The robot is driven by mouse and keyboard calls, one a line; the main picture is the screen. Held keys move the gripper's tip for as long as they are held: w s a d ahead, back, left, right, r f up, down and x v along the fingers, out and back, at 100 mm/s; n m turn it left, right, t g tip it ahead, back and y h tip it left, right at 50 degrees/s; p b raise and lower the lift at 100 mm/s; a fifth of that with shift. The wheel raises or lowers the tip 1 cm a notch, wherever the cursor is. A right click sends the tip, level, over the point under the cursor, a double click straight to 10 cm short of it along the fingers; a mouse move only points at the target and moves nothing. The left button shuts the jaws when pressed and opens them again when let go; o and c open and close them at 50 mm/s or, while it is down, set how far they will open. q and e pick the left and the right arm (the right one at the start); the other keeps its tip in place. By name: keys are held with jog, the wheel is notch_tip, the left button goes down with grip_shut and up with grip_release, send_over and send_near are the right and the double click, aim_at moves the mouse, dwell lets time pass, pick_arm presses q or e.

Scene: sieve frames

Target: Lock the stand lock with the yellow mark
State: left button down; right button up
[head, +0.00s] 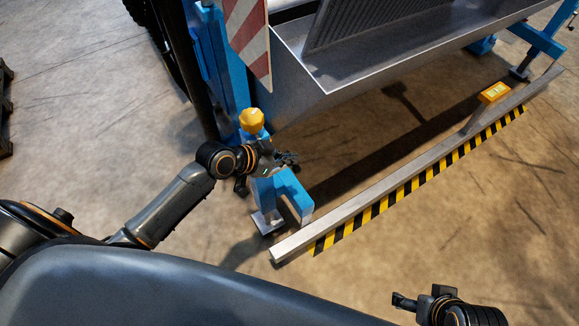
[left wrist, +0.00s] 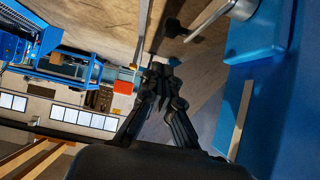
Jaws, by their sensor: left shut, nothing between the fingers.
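A yellow knob-like cap (head: 252,120) sits on the near blue stand (head: 264,190), just behind my left wrist. My left gripper (head: 292,158) is beside the upper part of this stand, its fingers shut and empty. In the left wrist view the shut fingertips (left wrist: 158,72) point past a blue stand surface (left wrist: 262,70). A grey metal lever (left wrist: 212,18) with a rounded hub sticks out from that surface, apart from the fingertips. In the head view my left wrist and gripper hide part of the stand, and I cannot make out the lever there. My right gripper (head: 404,302) is low at the right.
A metal beam (head: 350,207) with black and yellow stripes runs along the floor from the near stand. A large metal hopper (head: 330,75) and a red-and-white board (head: 248,40) are above and behind. The floor at right is clear.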

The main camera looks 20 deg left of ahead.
aim_at(281, 169)
pick_arm(q)
jog(key=shift+f+b, duration=0.4)
jog(key=shift+f, duration=1.35)
pick_arm(e)
jog(key=shift+s+f, duration=0.15)
pick_arm(q)
jog(key=shift+w, duration=0.15)
jog(key=shift+d+f+g+y+p, duration=0.1)
jog(key=shift+g+y+p, duration=0.2)
jog(key=shift+p, duration=0.3)
pick_arm(e)
jog(key=shift+s+r, duration=0.55)
jog(key=shift+s, duration=0.05)
